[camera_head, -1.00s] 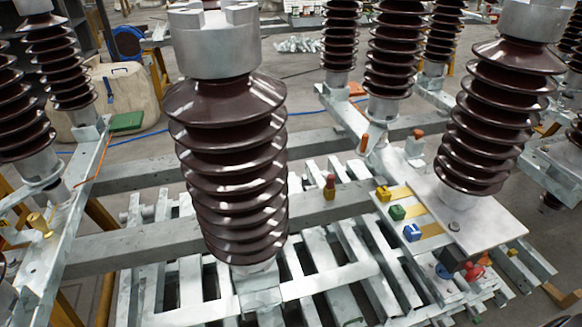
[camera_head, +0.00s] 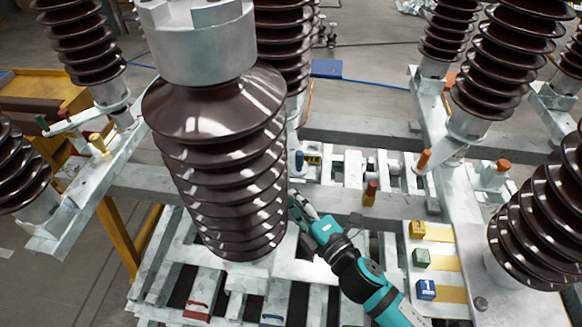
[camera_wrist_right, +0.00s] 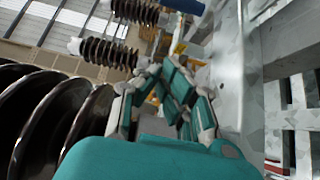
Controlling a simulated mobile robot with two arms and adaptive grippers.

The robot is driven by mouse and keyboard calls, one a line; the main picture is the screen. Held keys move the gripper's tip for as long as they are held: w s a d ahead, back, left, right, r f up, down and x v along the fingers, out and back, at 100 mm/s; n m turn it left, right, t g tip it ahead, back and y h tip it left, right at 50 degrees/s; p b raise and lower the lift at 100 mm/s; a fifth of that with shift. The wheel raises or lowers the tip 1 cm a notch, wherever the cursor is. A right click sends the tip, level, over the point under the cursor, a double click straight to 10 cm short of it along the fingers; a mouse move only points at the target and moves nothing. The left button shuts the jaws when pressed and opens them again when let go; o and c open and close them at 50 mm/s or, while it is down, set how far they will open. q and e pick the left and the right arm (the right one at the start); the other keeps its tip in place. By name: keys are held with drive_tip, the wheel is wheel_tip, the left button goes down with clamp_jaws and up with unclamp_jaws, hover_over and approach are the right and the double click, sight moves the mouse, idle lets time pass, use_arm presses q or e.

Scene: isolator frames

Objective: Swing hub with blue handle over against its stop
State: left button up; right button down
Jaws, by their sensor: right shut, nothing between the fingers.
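A blue handle (camera_head: 299,162) stands upright behind the large brown ribbed insulator (camera_head: 222,150) in the head view. Its hub is mostly hidden by that insulator, and I cannot make out a stop. My right gripper (camera_head: 297,207) is shut and empty, just right of the insulator and below the blue handle in the picture, apart from it. In the right wrist view the gripper (camera_wrist_right: 160,82) points along the insulator's ribs, and a dark blue cylinder, probably the blue handle (camera_wrist_right: 186,5), is cut off at the top edge. My left gripper is not in view.
Red (camera_head: 370,194), orange (camera_head: 424,160) and yellow (camera_head: 98,145) handles stand on the frame. Yellow, green and blue blocks (camera_head: 426,290) sit on a pale plate at right. Ribbed insulators crowd both sides. A galvanized beam (camera_wrist_right: 235,80) runs close along the gripper's right.

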drive_tip(key=p+x, duration=0.1)
drive_tip(key=x, duration=0.8)
use_arm(q)
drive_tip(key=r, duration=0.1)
drive_tip(key=p, duration=0.1)
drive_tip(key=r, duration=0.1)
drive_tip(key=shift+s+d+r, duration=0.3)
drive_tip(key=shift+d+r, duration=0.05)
use_arm(e)
drive_tip(key=d, duration=0.1)
drive_tip(key=w+d, duration=0.1)
drive_tip(key=d, duration=0.1)
drive_tip(key=shift+d, duration=0.35)
use_arm(q)
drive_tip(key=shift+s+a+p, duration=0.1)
drive_tip(key=shift+p, duration=0.2)
